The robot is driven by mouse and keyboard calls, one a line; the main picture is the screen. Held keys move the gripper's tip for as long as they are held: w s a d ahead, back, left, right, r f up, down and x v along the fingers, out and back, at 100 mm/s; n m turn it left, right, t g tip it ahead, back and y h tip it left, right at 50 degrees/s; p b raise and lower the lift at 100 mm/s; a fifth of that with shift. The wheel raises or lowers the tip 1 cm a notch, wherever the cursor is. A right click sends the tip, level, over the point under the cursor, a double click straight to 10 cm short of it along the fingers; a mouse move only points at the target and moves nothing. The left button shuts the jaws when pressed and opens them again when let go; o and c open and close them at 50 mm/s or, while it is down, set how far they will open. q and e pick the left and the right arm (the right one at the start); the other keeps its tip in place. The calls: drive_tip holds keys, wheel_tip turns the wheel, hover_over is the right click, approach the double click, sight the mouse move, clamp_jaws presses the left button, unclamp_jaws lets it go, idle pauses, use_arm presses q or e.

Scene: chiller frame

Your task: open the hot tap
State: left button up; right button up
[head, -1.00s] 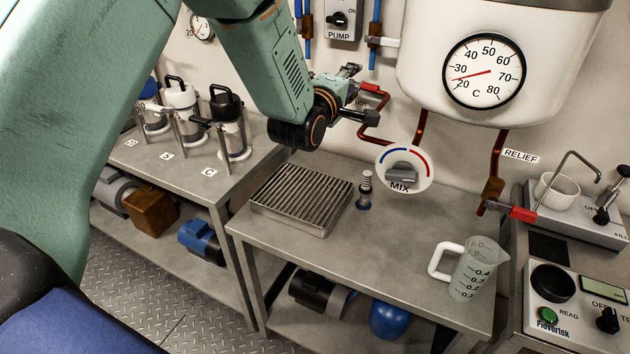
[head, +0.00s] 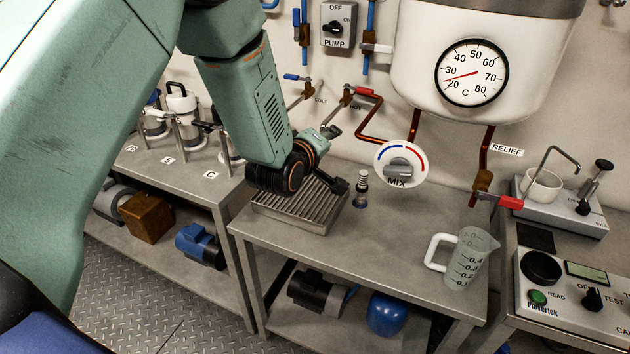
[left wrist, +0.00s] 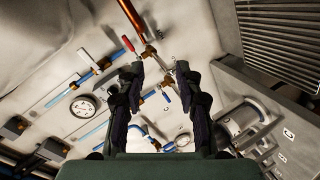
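The hot tap is on the back wall, with a red lever (head: 363,91) and a HOT label, at the end of a bent copper pipe. The lever lies roughly along the pipe, pointing right in the head view. My left gripper (head: 346,156) is below the tap, over the drain grate, apart from the lever. In the left wrist view, my left gripper (left wrist: 160,68) is open with nothing between its fingers. The red lever (left wrist: 128,43) appears just beyond the left fingertip there. My right gripper is not in view.
A blue-levered tap (head: 293,77) is left of the hot tap. The MIX dial (head: 401,163) and white tank (head: 480,95) are to the right. A ribbed grate (head: 300,211), a small post (head: 361,188) and a measuring jug (head: 468,262) stand on the bench. A red RELIEF lever (head: 510,202) is further right.

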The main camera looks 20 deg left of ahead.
use_arm(q)
drive_tip(key=s+f+m+g, duration=0.2)
drive_tip(key=s+f, duration=0.2)
drive_tip(key=f, duration=0.2)
drive_tip(key=shift+s+d+f, duration=0.2)
drive_tip(key=shift+s, duration=0.05)
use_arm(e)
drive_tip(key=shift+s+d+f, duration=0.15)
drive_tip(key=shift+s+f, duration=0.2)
use_arm(q)
drive_tip(key=shift+w, duration=0.1)
